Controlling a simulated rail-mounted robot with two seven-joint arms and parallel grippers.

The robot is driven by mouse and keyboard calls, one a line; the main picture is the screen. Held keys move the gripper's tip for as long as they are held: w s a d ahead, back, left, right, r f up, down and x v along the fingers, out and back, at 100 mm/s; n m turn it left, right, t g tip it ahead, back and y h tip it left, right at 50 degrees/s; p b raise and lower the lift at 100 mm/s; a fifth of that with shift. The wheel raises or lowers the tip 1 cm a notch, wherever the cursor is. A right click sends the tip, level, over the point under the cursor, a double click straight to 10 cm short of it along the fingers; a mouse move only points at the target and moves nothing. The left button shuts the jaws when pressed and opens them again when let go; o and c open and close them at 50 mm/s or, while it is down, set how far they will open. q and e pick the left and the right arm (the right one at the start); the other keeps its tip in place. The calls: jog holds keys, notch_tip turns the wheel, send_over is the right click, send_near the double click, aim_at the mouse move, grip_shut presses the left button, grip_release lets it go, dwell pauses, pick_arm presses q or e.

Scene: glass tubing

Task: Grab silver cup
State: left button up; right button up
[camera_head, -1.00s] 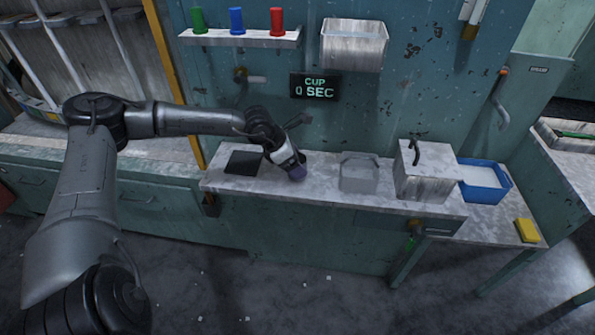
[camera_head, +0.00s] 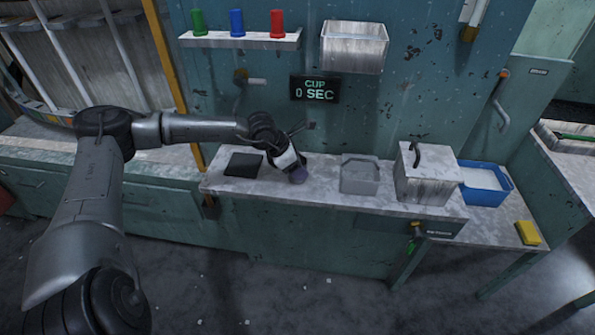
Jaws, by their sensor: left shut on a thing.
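A small purplish-grey, dull metallic object (camera_head: 299,176), which looks like the silver cup, is at the middle of the worktop. My left gripper (camera_head: 297,167) reaches down from the left and is shut on it. The fingers and wrist cover most of the object, so its full shape is hidden. I cannot tell whether it touches the worktop. My right gripper is not in view.
A dark flat pad (camera_head: 244,164) lies left of the gripper. A grey open container (camera_head: 360,177) and a metal box with a handle (camera_head: 428,180) stand right. Further right are a blue tray (camera_head: 484,186) and yellow sponge (camera_head: 527,232). Green, blue and red cups stand on a shelf (camera_head: 240,40) above.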

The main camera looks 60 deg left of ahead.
pick_arm(q)
jog(key=shift+c, duration=0.7)
